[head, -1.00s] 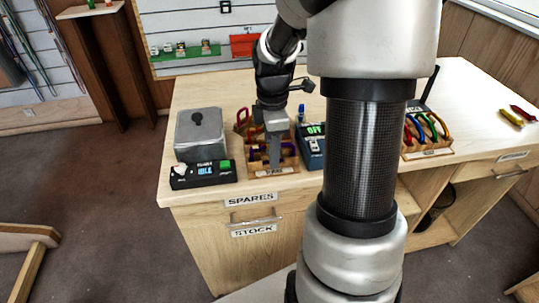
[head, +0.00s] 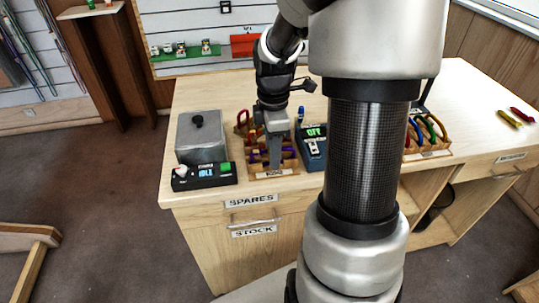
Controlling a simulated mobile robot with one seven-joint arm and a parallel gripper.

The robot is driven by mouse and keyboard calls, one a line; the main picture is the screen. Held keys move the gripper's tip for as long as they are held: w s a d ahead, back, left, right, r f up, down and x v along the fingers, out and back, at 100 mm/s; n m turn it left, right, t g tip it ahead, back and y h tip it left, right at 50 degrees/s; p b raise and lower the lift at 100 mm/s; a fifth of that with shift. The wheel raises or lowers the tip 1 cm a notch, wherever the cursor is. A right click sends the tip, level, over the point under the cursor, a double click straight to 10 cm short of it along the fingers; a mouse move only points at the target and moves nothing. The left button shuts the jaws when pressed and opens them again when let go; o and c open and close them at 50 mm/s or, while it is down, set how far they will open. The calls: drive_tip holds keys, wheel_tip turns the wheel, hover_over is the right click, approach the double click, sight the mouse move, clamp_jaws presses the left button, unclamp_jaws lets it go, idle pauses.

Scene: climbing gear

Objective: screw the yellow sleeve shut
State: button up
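My gripper (head: 275,160) points down over a small wooden rack (head: 274,174) on the counter, with its fingers in among the carabiners. Purple, red and orange pieces of carabiners (head: 243,118) show beside and behind the fingers. The yellow sleeve cannot be made out; my gripper and wrist cover the middle of the rack. From this view the fingers look like one narrow block, so I cannot tell whether they are open, shut or holding anything.
Left of the rack stand a grey lidded box (head: 201,138) and a black device (head: 204,177) reading IDLE. Right of it is a blue device (head: 312,147) reading OFF. A second carabiner rack (head: 428,153) stands further right.

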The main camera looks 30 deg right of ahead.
drive_tip(key=shift+r+p, duration=0.55)
drive_tip(key=shift+r, duration=0.2)
drive_tip(key=shift+w, duration=0.1)
drive_tip(key=shift+w+d+p, duration=0.25)
drive_tip(key=shift+w+p, duration=0.05)
drive_tip(key=shift+w, duration=0.65)
drive_tip(key=shift+f, duration=0.15)
drive_tip(key=shift+s+f+b, duration=0.2)
drive_tip(key=shift+f+b, duration=0.3)
drive_tip(key=shift+f, duration=0.15)
drive_tip(key=shift+s+f+b, duration=0.2)
drive_tip(key=shift+f+b, duration=0.3)
drive_tip(key=shift+f, duration=0.15)
drive_tip(key=shift+s+a, duration=0.2)
drive_tip(key=shift+s, duration=0.5)
drive_tip(key=shift+r, duration=0.1)
